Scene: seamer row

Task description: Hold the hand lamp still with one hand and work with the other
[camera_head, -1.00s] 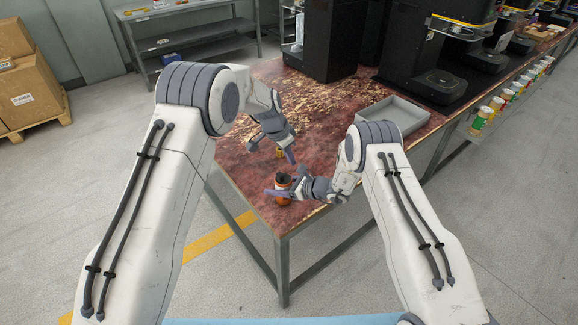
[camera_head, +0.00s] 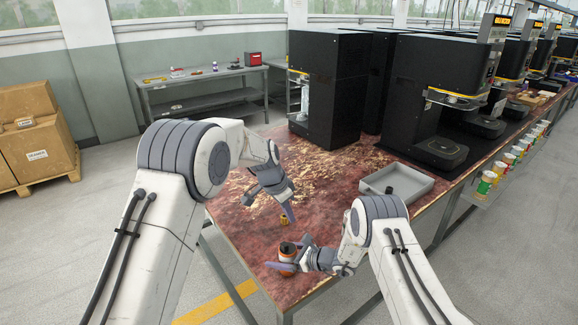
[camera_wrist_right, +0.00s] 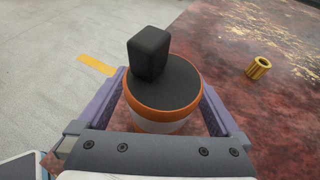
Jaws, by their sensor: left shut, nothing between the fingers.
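The hand lamp (camera_head: 287,253), short and round with an orange rim and black top, stands at the near corner of the table. In the right wrist view the lamp (camera_wrist_right: 165,90) has a dark block on top and a pale lower body. My right gripper (camera_head: 291,259) is shut on it, one finger along each side. My left gripper (camera_head: 270,197) is shut and empty above the table, beyond the lamp. A small ribbed brass piece (camera_head: 284,220), hollow at its top, stands close by the left fingers, apart from the lamp; it also shows in the right wrist view (camera_wrist_right: 259,68).
A grey tray (camera_head: 397,184) lies on the table (camera_head: 325,185) to the right. Black machines (camera_head: 328,85) stand along the back and right. Several colourful cans (camera_head: 486,184) line the right edge. Cardboard boxes (camera_head: 38,150) and a grey side bench (camera_head: 200,85) stand away to the left.

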